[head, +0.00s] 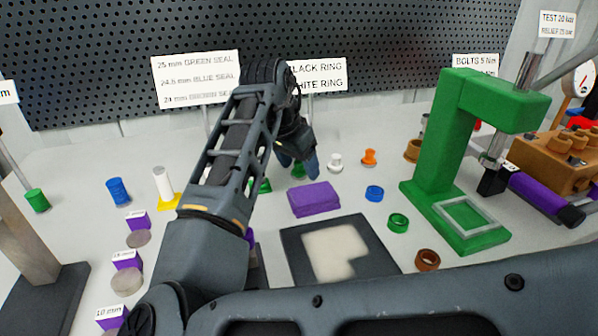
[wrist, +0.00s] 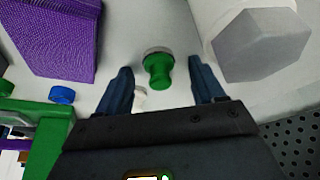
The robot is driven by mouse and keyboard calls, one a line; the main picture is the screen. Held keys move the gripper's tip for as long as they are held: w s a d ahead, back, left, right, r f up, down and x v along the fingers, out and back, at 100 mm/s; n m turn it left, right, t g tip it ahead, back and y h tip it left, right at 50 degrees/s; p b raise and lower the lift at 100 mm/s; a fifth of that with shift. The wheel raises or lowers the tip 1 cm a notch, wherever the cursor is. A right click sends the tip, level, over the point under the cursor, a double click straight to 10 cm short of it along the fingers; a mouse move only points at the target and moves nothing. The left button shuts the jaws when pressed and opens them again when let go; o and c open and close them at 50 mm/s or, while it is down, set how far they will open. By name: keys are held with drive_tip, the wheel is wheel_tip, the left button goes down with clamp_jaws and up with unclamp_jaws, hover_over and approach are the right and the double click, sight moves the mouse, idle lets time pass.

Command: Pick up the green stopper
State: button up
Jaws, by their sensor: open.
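The green stopper (wrist: 157,68) stands on the table in the wrist view, a narrow-necked green piece with a grey-white rim at one end. My gripper (wrist: 162,72) is open, with one dark finger on each side of the stopper and gaps between. Neither finger clearly touches it. In the head view the green stopper (head: 298,171) shows only partly, behind and below my gripper (head: 297,163). A white stopper (head: 335,162) and an orange stopper (head: 369,157) stand to its right.
A purple block (head: 315,199) lies nearer me. Another green piece (head: 262,186) is mostly hidden by my arm. A large pale cylinder with a grey hexagonal face (wrist: 262,45) stands close to one finger. A tall green frame (head: 445,130) rises at right; blue (head: 374,193) and green (head: 398,222) rings lie nearby.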

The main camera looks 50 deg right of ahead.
drive_tip(key=shift+f, duration=0.15)
drive_tip(key=c, duration=1.1)
drive_tip(key=shift+c, duration=0.2)
drive_tip(key=shift+r+p, duration=0.7)
drive_tip(key=shift+r, duration=0.05)
wheel_tip(320, 180, up, 4)
drive_tip(key=p, duration=0.3)
drive_tip(key=shift+d+f+p, duration=0.1)
drive_tip(key=shift+d+p, duration=0.05)
drive_tip(key=shift+p, duration=0.15)
drive_tip(key=s+d+r+p, duration=0.5)
drive_tip(key=s+d+p, duration=0.1)
drive_tip(key=d, duration=0.3)
drive_tip(key=shift+d+r+p, duration=0.35)
drive_tip(key=shift+p, duration=0.55)
drive_tip(key=shift+s, duration=0.1)
